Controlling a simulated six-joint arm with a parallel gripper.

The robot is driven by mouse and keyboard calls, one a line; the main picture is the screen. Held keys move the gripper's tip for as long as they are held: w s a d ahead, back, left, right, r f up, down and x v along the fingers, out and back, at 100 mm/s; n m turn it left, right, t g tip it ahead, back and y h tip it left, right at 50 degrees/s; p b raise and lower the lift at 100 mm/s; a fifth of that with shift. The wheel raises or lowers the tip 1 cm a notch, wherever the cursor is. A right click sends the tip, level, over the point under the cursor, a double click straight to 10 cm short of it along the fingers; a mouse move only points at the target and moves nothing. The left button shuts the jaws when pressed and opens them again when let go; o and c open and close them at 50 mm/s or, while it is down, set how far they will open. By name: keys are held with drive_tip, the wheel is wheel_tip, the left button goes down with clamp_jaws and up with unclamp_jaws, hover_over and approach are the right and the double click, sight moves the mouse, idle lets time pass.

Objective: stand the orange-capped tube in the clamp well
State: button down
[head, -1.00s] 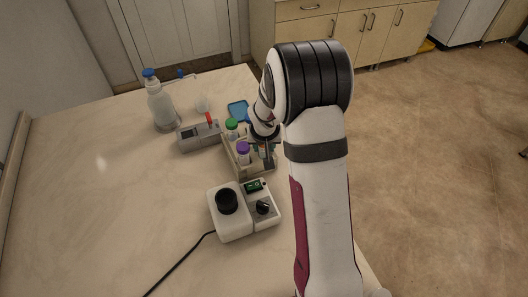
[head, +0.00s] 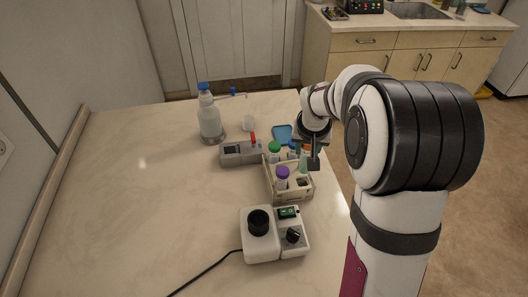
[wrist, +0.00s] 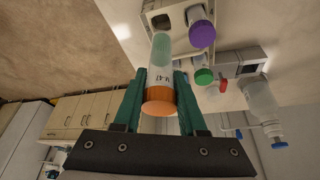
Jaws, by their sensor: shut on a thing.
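My gripper (wrist: 157,100) is shut on the orange-capped tube (wrist: 161,65), gripping it near its orange cap. The clear, labelled body points away from the wrist. In the head view, the tube (head: 304,160) shows beside my gripper (head: 314,160) at the right side of the rack, partly hidden; I cannot tell whether its lower end is clear of the rack. The grey clamp block (head: 237,154) with a red lever stands left of the rack.
The beige rack (head: 298,195) holds a purple-capped tube (head: 283,178) and a green-capped tube (head: 274,152). A white device with a black knob (head: 259,222) stands in front. The left table is clear.

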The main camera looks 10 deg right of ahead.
drive_tip(key=s+a+r+n+y, duration=0.1)
drive_tip(key=s+a+r+n, duration=0.2)
drive_tip(key=s+a+r, duration=0.45)
drive_tip(key=n, duration=0.1)
hover_over(228, 146)
drive_tip(key=s, duration=0.2)
drive_tip(key=shift+y, duration=0.3)
wheel_tip(228, 146, down, 18)
drive_tip(key=shift+w+d+r, duration=0.1)
drive_tip(key=shift+w+r, duration=0.05)
drive_tip(key=shift+r, duration=0.1)
drive_tip(key=shift+f, duration=0.15)
drive_tip(key=shift+c, duration=2.3)
unclamp_jaws()
